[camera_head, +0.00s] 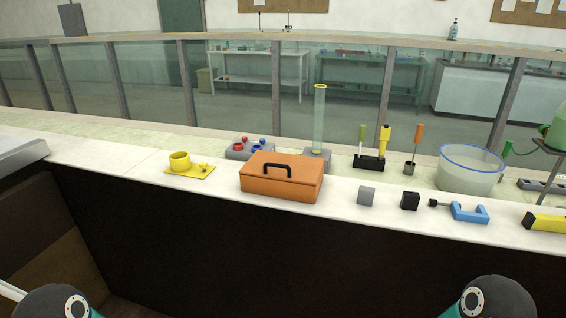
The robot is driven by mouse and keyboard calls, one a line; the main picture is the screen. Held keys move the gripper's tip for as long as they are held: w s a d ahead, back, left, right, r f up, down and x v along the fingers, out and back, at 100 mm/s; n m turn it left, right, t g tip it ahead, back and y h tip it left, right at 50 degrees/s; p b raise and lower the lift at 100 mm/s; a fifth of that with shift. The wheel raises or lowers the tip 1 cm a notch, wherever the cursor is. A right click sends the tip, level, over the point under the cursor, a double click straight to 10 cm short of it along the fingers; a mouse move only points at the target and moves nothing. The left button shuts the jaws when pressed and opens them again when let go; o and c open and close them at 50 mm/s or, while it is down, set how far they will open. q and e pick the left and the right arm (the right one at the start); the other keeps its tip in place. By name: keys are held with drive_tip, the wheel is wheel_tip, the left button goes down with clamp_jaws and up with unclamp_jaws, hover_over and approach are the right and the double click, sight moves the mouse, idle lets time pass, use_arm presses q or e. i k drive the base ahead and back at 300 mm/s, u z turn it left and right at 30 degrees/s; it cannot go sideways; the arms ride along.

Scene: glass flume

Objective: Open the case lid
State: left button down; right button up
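An orange case (281,183) with a black handle (277,170) on its lid stands on the white ledge, left of the picture's middle. Its lid is shut. Parts of my two arms show at the bottom left and bottom right corners, well below and apart from the case. Neither of my grippers is in view.
A yellow cup on a yellow plate (182,170) is left of the case. A grey block with red and blue pieces (237,153) and a tall clear cylinder (319,120) are behind it. A grey cube (366,196), black cube (410,201) and blue clamp (470,212) are right.

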sight(307, 171)
drive_tip(key=z, duration=0.05)
drive_tip(key=i, duration=1)
drive_tip(key=u, duration=0.05)
